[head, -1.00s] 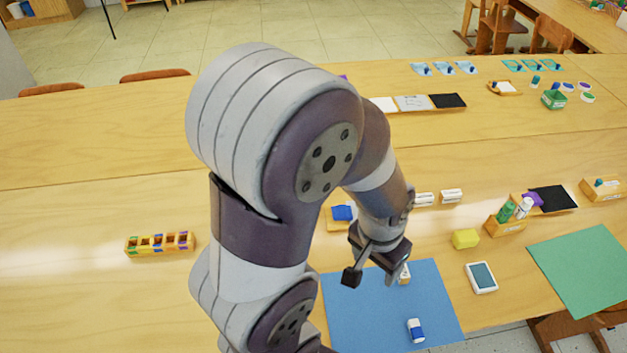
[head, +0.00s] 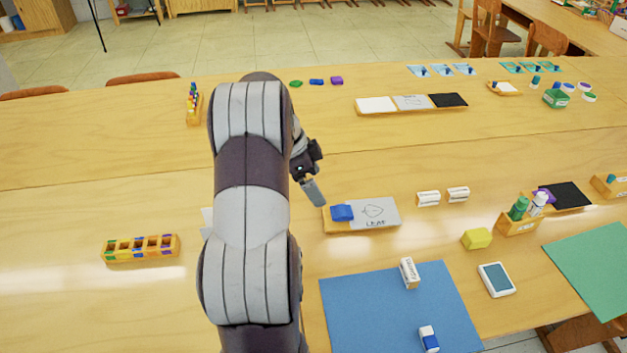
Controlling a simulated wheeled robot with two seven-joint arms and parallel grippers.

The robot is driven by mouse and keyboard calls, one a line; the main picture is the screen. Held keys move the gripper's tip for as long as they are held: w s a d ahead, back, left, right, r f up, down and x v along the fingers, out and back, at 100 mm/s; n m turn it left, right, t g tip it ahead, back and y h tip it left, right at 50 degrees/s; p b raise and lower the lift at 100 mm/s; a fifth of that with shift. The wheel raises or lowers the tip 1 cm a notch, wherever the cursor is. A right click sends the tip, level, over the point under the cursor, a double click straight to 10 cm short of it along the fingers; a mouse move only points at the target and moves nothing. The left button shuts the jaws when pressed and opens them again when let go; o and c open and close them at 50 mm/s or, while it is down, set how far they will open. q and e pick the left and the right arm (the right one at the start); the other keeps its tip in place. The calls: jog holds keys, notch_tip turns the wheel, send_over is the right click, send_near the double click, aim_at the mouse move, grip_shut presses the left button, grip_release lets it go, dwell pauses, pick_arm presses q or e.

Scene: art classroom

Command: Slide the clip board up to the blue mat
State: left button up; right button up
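The clip board (head: 384,222), which I take to be the wooden board with a grey leaf sheet and a blue block at its left end, lies flat on the table. It is behind the blue mat (head: 375,325), with a strip of bare wood between them. My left gripper (head: 313,188) hangs to the left of and behind the board, apart from it. It is seen from the side, so its opening is unclear; nothing shows held in it. My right gripper is not in view.
A white eraser (head: 409,273) and a blue-and-white eraser (head: 429,340) lie on the mat. A yellow block (head: 477,239) and a framed pad (head: 496,280) are to the right. A pale sheet (head: 207,222) is partly hidden behind my arm.

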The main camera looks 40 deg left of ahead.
aim_at(333, 212)
pick_arm(q)
jog(key=b+x, duration=0.1)
jog(key=x, duration=1.1)
jog(key=shift+f, duration=0.3)
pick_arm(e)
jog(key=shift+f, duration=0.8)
